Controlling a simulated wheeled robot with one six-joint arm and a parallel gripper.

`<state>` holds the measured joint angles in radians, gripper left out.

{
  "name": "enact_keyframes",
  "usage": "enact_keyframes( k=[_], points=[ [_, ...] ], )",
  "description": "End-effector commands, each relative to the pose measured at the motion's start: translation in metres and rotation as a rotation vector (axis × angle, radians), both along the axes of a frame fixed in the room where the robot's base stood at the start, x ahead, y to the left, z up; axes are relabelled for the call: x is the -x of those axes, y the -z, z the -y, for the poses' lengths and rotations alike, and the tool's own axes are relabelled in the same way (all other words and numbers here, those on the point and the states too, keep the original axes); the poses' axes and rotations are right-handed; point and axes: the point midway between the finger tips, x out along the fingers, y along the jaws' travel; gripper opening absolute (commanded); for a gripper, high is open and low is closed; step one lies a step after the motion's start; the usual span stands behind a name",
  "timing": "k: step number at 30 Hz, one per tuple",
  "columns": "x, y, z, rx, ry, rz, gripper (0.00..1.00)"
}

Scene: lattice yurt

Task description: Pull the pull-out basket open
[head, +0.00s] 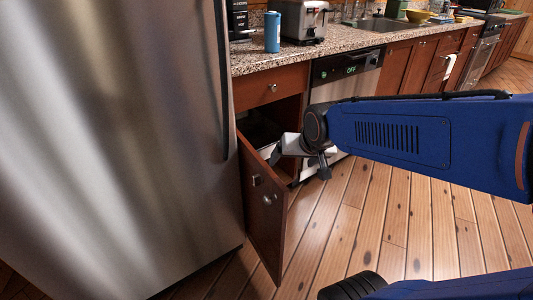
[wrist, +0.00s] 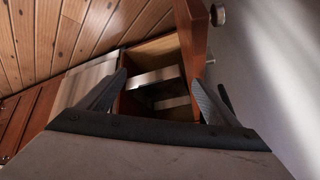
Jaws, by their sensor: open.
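The basket is at least partly open, with a dark gap behind the panel. In the wrist view the panel (wrist: 191,40) shows edge-on with its knob (wrist: 218,14), and the basket's inside (wrist: 155,77) lies beyond my fingers. My gripper (wrist: 158,78) is open, its fingers apart, with the panel near the right fingertip. Contact cannot be told. In the head view my wrist partly hides the basket.
A steel fridge (head: 120,130) stands close on the left of the basket. A dishwasher (head: 345,85) is on its right under the granite counter (head: 330,48). A blue can (head: 272,32) and toaster (head: 300,22) stand above. The plank floor (head: 340,240) in front is clear.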

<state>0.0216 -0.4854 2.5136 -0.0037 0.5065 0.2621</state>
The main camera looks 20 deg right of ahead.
Motion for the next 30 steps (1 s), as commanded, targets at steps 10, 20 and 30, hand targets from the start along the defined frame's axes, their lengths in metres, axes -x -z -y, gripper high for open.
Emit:
enact_keyframes(
  k=[10,20,30],
  points=[
    [-0.081,0.023,0.009,-0.088,0.132,0.108,0.84],
    [-0.166,0.058,0.02,-0.211,0.276,0.244,0.84],
    [-0.228,0.095,0.032,-0.333,0.388,0.366,0.84]
  ],
)
